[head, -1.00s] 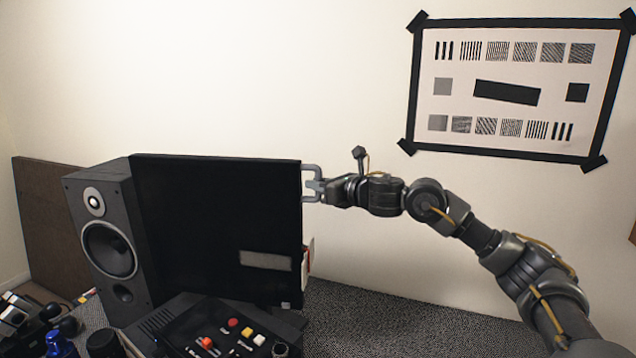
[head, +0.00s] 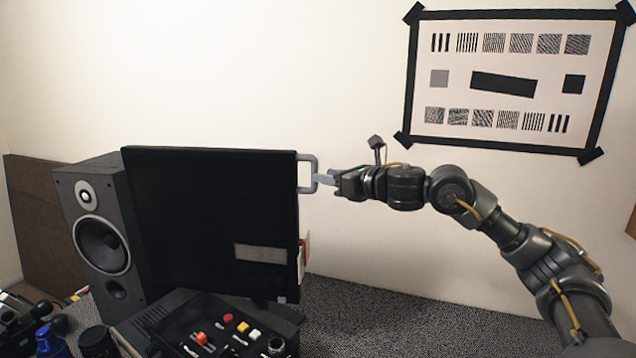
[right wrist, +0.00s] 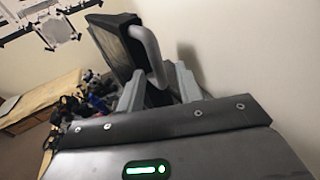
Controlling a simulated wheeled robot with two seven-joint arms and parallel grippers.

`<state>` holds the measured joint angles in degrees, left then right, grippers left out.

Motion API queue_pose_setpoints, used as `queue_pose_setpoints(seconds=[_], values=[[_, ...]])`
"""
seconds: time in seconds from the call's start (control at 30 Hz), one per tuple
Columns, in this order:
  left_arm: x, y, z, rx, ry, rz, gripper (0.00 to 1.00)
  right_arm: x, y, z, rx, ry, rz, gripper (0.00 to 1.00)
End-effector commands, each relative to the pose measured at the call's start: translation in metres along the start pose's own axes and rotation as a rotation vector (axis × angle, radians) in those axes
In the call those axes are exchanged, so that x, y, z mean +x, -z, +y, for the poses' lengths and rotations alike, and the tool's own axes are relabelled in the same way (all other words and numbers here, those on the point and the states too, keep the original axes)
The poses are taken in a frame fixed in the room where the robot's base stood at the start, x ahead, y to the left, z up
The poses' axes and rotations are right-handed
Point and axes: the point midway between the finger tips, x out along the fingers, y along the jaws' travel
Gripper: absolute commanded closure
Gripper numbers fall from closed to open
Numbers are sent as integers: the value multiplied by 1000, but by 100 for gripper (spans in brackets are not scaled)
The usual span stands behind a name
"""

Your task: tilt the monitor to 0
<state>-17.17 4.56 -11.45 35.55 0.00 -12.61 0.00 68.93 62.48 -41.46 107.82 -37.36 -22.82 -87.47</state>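The monitor (head: 200,210) is a large black panel standing beside a speaker, with a light label low on its face. A grey loop handle (head: 306,159) sticks out from its upper right edge. My right gripper (head: 322,180) is just right of the handle, its fingertips at the handle's outer bar. In the right wrist view the gripper (right wrist: 157,82) has its fingers spread, with the handle (right wrist: 148,48) ahead and partly between them. The monitor's edge (right wrist: 112,45) shows beyond. Whether a finger touches the handle is unclear. My left gripper is out of view.
A black speaker (head: 100,230) stands left of the monitor. A control box (head: 215,335) with coloured buttons sits in front, near a blue bottle (head: 52,343). A test chart (head: 512,80) hangs on the wall. The grey surface right of the monitor is clear.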

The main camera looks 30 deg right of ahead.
Motion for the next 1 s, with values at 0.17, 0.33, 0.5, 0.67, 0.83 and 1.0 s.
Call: queue_pose_setpoints(seconds=[0.17,0.33,0.5,0.67,0.83,1.0], values=[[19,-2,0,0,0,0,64,-33,4,-1,-3,3,0,64],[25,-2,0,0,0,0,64,-52,2,-1,-1,1,0,64],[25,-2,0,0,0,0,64,-58,1,-1,1,1,0,64],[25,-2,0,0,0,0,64,-58,0,-1,2,1,1,64],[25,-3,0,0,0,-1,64,-57,0,-1,1,1,1,64],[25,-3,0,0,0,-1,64,-57,0,-1,1,1,1,64]])
